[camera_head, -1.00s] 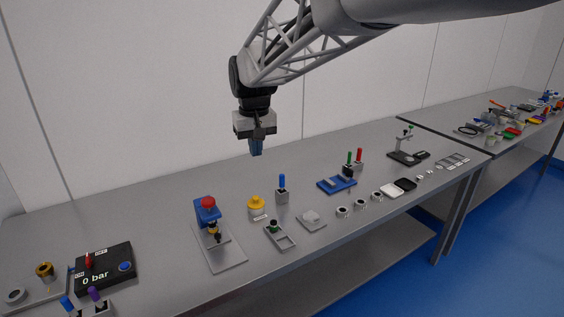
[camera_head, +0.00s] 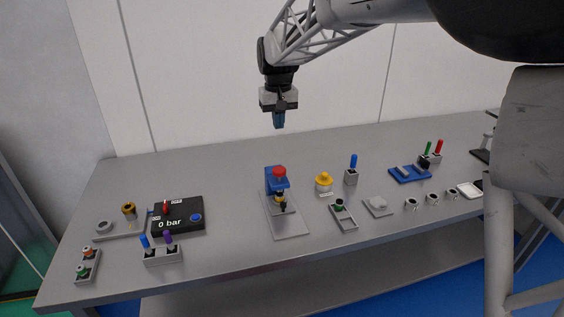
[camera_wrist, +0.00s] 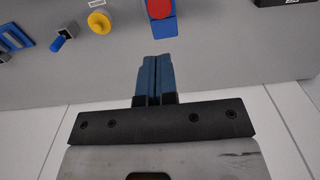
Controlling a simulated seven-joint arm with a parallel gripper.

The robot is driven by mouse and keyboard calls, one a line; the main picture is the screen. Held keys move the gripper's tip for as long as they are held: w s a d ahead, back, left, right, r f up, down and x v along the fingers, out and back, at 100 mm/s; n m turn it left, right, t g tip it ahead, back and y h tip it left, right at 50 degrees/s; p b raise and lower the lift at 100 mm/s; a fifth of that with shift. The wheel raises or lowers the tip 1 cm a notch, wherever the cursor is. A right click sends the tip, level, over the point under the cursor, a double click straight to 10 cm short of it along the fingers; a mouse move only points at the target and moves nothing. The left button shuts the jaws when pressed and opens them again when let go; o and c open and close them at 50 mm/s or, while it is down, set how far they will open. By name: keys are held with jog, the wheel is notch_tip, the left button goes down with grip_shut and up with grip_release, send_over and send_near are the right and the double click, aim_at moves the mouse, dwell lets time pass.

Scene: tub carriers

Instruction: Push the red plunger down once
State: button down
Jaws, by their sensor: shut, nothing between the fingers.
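The red plunger (camera_head: 279,171) is a round red cap on top of a blue press head (camera_head: 277,186). The press stands on a grey base plate (camera_head: 290,226) near the middle of the table. In the wrist view the red plunger (camera_wrist: 160,8) shows at the top edge, partly cut off, above the blue body (camera_wrist: 163,28). My gripper (camera_head: 279,124) is shut and empty, pointing down in the air above and behind the plunger, clear of it. In the wrist view its blue fingers (camera_wrist: 155,62) lie together, apart from the press.
A yellow knob (camera_head: 323,181) and a blue-handled holder (camera_head: 352,170) stand right of the press. A black box reading 0 bar (camera_head: 178,217) lies to its left. The table behind the press is clear.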

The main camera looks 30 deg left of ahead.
aim_at(279, 169)
jog(key=shift+f, duration=0.1)
notch_tip(279, 169, down, 14)
jog(key=shift+r, duration=0.1)
dwell(0.9)
jog(key=shift+f, duration=1.25)
jog(key=shift+r, duration=0.1)
notch_tip(279, 169, up, 14)
jog(key=shift+r, duration=0.25)
dwell(0.4)
dwell(0.4)
